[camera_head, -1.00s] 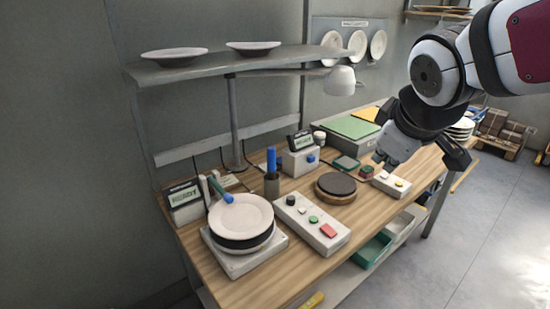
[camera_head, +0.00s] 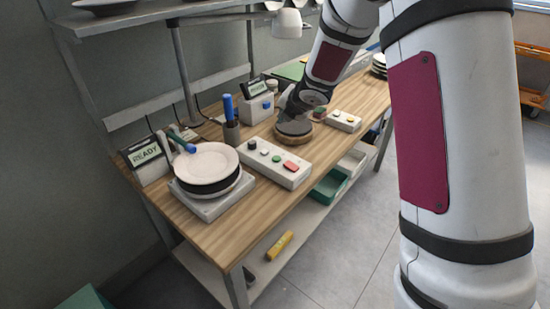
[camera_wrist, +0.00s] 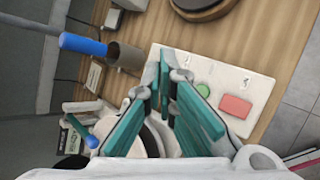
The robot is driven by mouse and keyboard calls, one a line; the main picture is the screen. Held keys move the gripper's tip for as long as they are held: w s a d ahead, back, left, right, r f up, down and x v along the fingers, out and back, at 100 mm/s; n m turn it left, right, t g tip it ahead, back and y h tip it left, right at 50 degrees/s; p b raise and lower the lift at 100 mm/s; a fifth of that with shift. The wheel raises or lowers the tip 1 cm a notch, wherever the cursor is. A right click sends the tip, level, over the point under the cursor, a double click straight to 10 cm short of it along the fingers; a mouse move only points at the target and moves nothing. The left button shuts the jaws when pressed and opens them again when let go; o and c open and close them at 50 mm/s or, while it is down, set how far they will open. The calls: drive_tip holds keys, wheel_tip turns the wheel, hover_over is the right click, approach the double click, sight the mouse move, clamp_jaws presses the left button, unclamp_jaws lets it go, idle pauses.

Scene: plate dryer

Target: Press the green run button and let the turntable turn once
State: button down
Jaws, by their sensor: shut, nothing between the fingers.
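The control box (camera_head: 284,168) lies on the bench with a black knob, a white button, a green button (camera_head: 276,158) and a red button.
A round wooden stand with a dark top (camera_head: 293,133) is behind the control box. A holder with a blue-handled tool (camera_head: 230,128) stands close to the box. A smaller button box (camera_head: 344,121) is to the right. A shelf with plates overhangs the back.

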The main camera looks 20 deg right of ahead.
drive_tip(key=f+n, duration=0.1)
drive_tip(key=a+f+n, duration=0.1)
drive_tip(key=f, duration=0.1)
drive_tip(key=shift+w+y, duration=0.2)
drive_tip(key=shift+y, duration=0.1)
drive_tip(key=shift+f, duration=0.1)
drive_tip(key=b, duration=0.8)
hover_over(279, 157)
wheel_tip(279, 157, down, 7)
drive_tip(key=shift+r, duration=0.1)
drive_tip(key=shift+s+f+b, duration=0.1)
drive_tip(key=shift+f+b, duration=0.8)
drive_tip(key=shift+b, duration=0.1)
drive_tip(key=shift+f, duration=0.2)
drive_tip(key=shift+f+b, duration=0.3)
drive_tip(key=shift+b, duration=0.3)
